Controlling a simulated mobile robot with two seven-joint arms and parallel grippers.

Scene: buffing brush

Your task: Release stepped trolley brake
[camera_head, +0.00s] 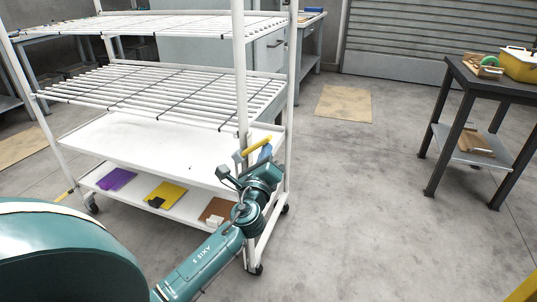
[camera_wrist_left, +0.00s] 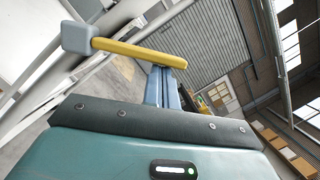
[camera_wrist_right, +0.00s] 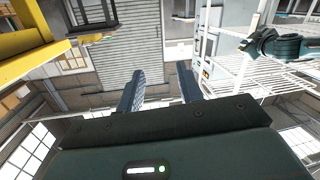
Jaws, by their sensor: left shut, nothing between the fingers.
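The trolley (camera_head: 130,140) is a white frame with wire shelves above and solid shelves below, on castors. A yellow lever (camera_head: 257,146) with a grey block (camera_head: 238,157) at its left end sits by the trolley's near post. The lever (camera_wrist_left: 140,52) and its block (camera_wrist_left: 77,38) also show in the left wrist view. My left gripper (camera_head: 265,153) is shut and empty close to the lever. Its blue fingers (camera_wrist_left: 161,88) reach up beside the lever's free end; I cannot tell whether they touch. My right gripper (camera_wrist_right: 160,88) is open and empty, and is outside the head view.
The trolley's lowest shelf holds a purple cloth (camera_head: 117,179), a yellow cloth (camera_head: 167,194) and a brown piece (camera_head: 216,210).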

